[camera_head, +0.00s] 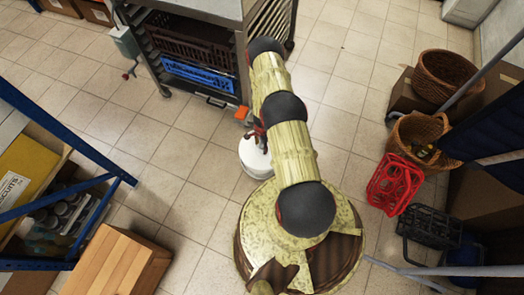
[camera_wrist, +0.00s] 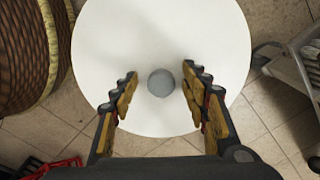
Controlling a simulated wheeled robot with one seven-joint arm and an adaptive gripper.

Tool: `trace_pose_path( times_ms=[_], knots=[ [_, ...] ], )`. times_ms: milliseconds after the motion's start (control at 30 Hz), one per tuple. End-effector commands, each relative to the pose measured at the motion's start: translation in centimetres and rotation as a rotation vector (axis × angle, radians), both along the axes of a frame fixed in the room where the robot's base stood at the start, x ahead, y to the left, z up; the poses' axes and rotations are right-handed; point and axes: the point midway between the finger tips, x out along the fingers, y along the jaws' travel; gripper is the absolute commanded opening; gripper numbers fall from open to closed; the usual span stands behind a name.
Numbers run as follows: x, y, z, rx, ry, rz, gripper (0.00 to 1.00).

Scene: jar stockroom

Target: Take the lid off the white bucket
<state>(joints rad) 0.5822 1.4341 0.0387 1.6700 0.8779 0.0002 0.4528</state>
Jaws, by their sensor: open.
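I cannot tell the height of the fingertips over the lid. In the head view the gripper (camera_head: 257,135) is small and mostly hidden by my arm.
A red crate (camera_head: 395,184), wicker baskets (camera_head: 418,132) and a black crate (camera_head: 430,226) are at the right. Floor left of the bucket is clear.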

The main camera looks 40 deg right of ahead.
Motion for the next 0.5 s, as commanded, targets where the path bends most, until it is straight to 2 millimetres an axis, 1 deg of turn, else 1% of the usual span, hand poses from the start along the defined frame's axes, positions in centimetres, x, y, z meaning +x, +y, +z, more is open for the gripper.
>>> trace_pose_path(
  times_ms=[33, 233, 500],
  knots=[
    [0.14, -0.09, -0.24, -0.002, -0.002, 0.0, 0.46],
    [0.13, -0.08, -0.06, -0.002, -0.002, 0.0, 0.45],
    [0.11, -0.06, -0.07, -0.001, -0.002, 0.0, 0.3]
  ],
)
